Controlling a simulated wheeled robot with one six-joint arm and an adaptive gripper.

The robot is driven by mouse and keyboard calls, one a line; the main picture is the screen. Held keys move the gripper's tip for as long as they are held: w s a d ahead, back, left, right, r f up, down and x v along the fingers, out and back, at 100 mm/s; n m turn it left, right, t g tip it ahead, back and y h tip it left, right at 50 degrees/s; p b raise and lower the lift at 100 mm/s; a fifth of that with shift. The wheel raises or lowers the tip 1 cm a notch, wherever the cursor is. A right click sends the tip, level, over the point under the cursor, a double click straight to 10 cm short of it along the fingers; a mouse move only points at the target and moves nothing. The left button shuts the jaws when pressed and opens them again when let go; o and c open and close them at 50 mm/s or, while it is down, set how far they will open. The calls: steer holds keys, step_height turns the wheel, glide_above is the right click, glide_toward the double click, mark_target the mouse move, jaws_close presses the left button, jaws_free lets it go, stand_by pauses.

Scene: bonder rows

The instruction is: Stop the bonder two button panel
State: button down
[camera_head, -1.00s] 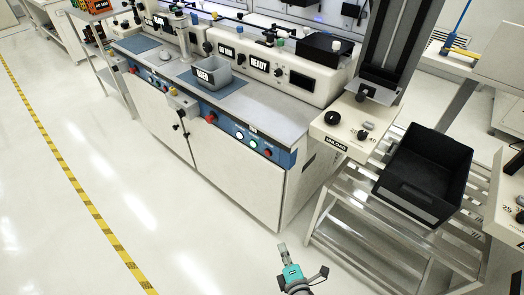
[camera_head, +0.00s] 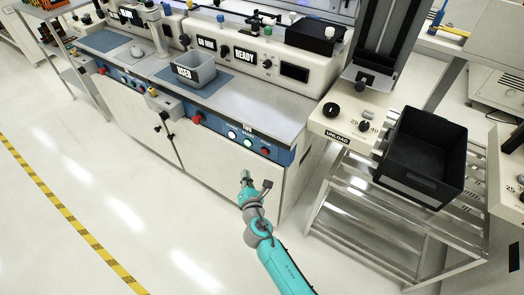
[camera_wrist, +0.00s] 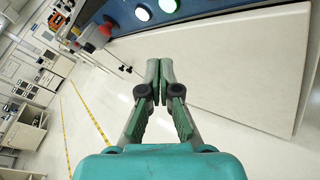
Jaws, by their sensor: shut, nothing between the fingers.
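The bonder's blue front panel (camera_head: 220,128) runs along the front edge of the bench. Near its right end it carries a white button (camera_head: 232,134), a green button (camera_head: 248,142) and a red button (camera_head: 265,152). A larger red knob (camera_head: 197,118) sits further left. My gripper (camera_head: 246,176) is shut and empty, below the panel and apart from it. In the wrist view, the shut fingertips (camera_wrist: 159,66) point toward the panel, with the green button (camera_wrist: 168,5) and the white button (camera_wrist: 143,13) at the top edge. The red knob (camera_wrist: 104,28) shows at upper left.
A grey bin marked USED (camera_head: 192,74) stands on the bench. At right, a black crate (camera_head: 420,160) rests on a metal rack beside a cream UNLOAD box (camera_head: 345,120). The floor (camera_head: 110,190) left of my arm is clear, with a yellow-black line (camera_head: 60,205).

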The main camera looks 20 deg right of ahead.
steer(key=shift+w+d, duration=0.85)
steer(key=shift+d, duration=0.35)
steer(key=shift+w+d, duration=0.85)
steer(key=shift+d, duration=0.35)
steer(key=shift+w+d, duration=0.85)
steer(key=shift+d, duration=0.35)
steer(key=shift+d, duration=0.1)
steer(key=shift+w+d, duration=0.25)
steer(key=shift+w+d, duration=0.25)
steer(key=shift+d, duration=0.05)
stand_by(0.3)
steer(key=shift+s+a, duration=0.5)
steer(key=shift+a, duration=0.15)
steer(key=shift+s+a, duration=0.75)
steer(key=shift+a, duration=0.25)
steer(key=shift+s+a, duration=0.75)
steer(key=shift+a, duration=0.25)
